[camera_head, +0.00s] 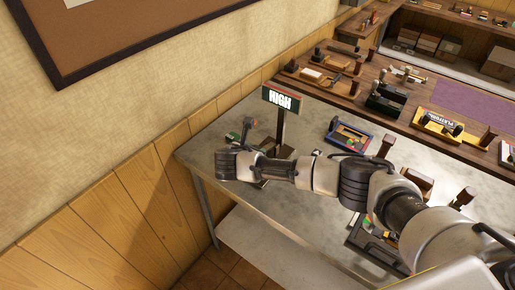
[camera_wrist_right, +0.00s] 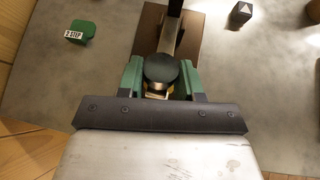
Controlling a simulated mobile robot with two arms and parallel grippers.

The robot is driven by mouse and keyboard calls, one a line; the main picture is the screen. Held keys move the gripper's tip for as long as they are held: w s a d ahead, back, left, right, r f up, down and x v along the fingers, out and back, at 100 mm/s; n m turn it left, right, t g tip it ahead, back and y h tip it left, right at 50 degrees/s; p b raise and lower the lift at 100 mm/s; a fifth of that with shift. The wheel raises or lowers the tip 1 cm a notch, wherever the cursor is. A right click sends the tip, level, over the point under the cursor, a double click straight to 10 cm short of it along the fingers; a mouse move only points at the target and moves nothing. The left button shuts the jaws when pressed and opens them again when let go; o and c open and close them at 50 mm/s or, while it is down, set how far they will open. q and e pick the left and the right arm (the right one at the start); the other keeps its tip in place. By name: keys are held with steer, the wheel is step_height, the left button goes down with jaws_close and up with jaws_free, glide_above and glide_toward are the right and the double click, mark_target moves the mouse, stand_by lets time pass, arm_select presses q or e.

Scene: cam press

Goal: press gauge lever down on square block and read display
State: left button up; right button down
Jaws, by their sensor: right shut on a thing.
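In the right wrist view the gauge's metal lever (camera_wrist_right: 173,34) ends in a dark round knob (camera_wrist_right: 162,68) above a brown base (camera_wrist_right: 149,28). My right gripper (camera_wrist_right: 160,82) has its green fingers on both sides of the knob, shut on it. A small yellow part (camera_wrist_right: 157,94) shows below the knob; I cannot tell whether it is the square block. In the head view my right arm hides the lever end. My left gripper is out of view.
A green block labelled 2 STEP (camera_wrist_right: 82,32) and a dark block with a white triangle (camera_wrist_right: 241,11) lie near the gauge. A blue tray (camera_head: 346,138) stands to the right. A wooden shelf (camera_head: 318,86) with several devices runs behind. The wall is close at left.

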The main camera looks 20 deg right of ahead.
steer(key=shift+s+a+f, duration=0.25)
steer(key=shift+f, duration=0.45)
steer(key=shift+s+a+f, duration=0.2)
steer(key=shift+f, duration=0.45)
steer(key=c, duration=0.7)
jaws_free()
steer(key=shift+w, duration=0.1)
steer(key=shift+c, duration=0.2)
steer(key=shift+d, duration=0.1)
steer(key=shift+r, duration=0.2)
steer(key=b+v, duration=0.1)
steer(key=v, duration=0.9)
steer(key=shift+a+r, duration=0.15)
steer(key=shift+a, duration=0.05)
